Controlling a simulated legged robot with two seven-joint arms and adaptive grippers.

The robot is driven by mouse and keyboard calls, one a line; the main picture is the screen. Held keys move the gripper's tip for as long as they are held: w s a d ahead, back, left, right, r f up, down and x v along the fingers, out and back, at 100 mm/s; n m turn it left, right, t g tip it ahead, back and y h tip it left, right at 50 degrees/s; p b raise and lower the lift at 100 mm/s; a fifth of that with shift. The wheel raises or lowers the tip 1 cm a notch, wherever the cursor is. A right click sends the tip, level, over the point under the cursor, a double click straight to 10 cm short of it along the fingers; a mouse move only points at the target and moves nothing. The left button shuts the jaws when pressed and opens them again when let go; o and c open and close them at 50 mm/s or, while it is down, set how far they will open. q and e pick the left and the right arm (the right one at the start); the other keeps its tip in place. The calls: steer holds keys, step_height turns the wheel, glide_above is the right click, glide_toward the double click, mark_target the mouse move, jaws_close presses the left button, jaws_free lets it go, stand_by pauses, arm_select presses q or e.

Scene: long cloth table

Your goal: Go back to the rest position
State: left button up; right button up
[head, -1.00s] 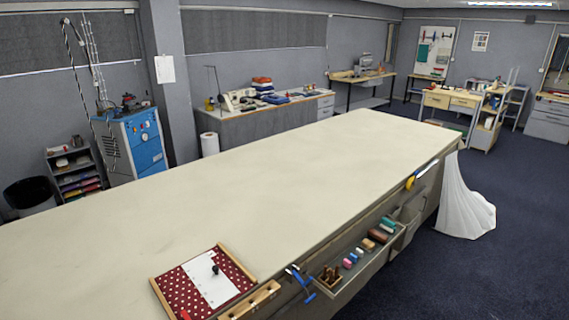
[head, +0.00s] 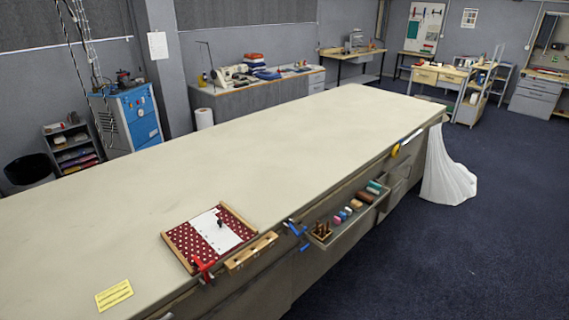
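Neither of my grippers shows in the head view. The long table (head: 250,150) with its pale cloth top runs from the lower left to the upper right. On its near part lies a red polka-dot cloth in a wooden frame (head: 184,258), with a white sheet (head: 215,228) and a small black-knobbed item (head: 220,222) on it. A red clamp (head: 204,268) sits at the frame's near corner, by the table edge. I cannot tell from this view where my arms are.
An open drawer (head: 340,232) with several coloured spools juts out from the table's front side, beside a blue clamp (head: 296,230). A yellow note (head: 114,295) lies near the table's left front. White cloth (head: 446,175) hangs at the far end. Dark floor (head: 430,260) is clear at right.

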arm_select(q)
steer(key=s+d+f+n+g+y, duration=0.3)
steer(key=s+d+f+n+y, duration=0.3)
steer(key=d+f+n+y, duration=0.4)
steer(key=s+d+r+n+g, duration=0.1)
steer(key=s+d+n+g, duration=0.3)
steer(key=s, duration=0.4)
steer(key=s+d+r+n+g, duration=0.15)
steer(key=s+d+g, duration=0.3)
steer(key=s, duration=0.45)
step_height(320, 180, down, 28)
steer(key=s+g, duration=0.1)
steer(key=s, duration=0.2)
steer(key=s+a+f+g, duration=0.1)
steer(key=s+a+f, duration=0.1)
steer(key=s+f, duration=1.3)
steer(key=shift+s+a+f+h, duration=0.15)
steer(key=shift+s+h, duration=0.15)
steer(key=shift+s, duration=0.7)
